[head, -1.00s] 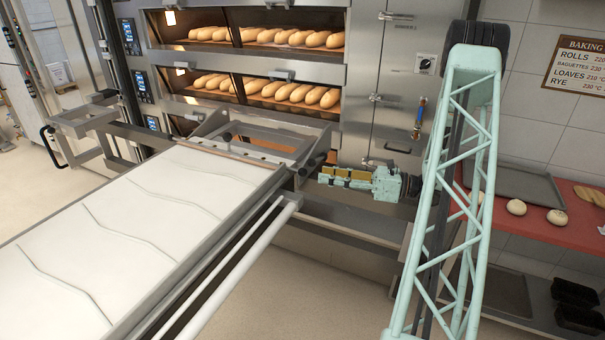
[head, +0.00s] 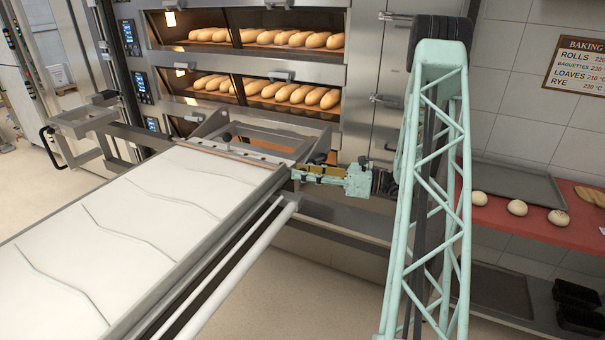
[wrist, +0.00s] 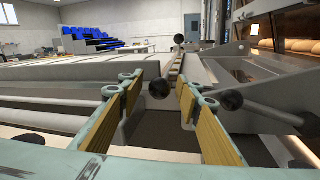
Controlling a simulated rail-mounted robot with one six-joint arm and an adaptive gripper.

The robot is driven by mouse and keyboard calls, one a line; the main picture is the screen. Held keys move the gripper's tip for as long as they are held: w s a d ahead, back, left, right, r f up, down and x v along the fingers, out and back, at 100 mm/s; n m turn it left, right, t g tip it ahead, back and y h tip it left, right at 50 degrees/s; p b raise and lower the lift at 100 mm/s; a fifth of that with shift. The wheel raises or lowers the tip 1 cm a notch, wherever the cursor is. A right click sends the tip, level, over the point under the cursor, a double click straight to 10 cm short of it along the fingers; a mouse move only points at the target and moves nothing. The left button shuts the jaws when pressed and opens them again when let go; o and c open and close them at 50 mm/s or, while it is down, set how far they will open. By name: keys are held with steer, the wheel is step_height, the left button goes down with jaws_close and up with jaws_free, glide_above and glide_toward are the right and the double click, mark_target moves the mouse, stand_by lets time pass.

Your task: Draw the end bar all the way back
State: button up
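The loader's white canvas belt (head: 110,215) lies flat between metal side rails. A metal bar with dark fittings (head: 238,154) crosses its oven end; I take this as the end bar. My gripper (head: 300,174) is at the right-hand corner of that end, level with the side rail. In the wrist view my gripper (wrist: 152,98) is open, with yellow pads on both fingers and nothing clamped. The fingertips partly hide the bar's near end.
A second black knob (wrist: 230,99) on a metal rod is just right of the right finger. The deck oven (head: 362,100) with loaves stands behind. A long side tube (head: 235,255) runs along the loader. A red counter (head: 500,212) with dough balls is at right.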

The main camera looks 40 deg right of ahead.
stand_by(0.3)
steer(key=c, duration=1.1)
jaws_close()
steer(key=shift+a, duration=0.1)
